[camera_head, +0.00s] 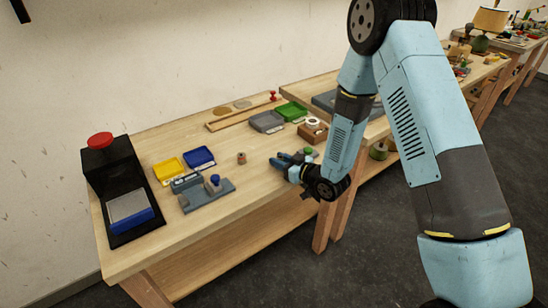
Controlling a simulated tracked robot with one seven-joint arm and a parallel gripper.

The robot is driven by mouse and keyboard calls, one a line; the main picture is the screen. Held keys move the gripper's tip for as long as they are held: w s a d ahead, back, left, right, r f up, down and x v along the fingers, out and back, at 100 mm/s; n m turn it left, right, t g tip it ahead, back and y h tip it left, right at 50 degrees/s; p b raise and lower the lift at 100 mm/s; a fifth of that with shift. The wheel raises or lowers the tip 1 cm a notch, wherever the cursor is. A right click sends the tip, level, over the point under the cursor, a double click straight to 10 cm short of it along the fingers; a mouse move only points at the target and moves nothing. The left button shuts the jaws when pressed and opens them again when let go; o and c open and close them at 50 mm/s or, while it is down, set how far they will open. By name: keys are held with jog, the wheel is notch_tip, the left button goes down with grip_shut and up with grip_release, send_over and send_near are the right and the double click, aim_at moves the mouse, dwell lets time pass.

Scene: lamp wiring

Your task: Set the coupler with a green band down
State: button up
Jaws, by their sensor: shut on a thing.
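A small reddish-brown piece (241,158) stands upright on the bench, left of and apart from my fingers.
The workbench (250,191) is bare in front of my gripper. Left are a grey fixture with a blue knob (215,181), yellow (168,169) and blue (200,157) trays, and a black station with a red button (101,140). Grey (266,121) and green (292,110) trays stand behind.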

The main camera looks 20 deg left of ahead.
jog(key=shift+x, duration=1.2)
jog(key=shift+w+r, duration=0.1)
jog(key=o, duration=1)
jog(key=shift+a+f, duration=0.1)
jog(key=shift+f, duration=0.1)
jog(key=v, duration=1.4)
jog(key=shift+w+r, duration=0.15)
jog(key=shift+r, duration=0.1)
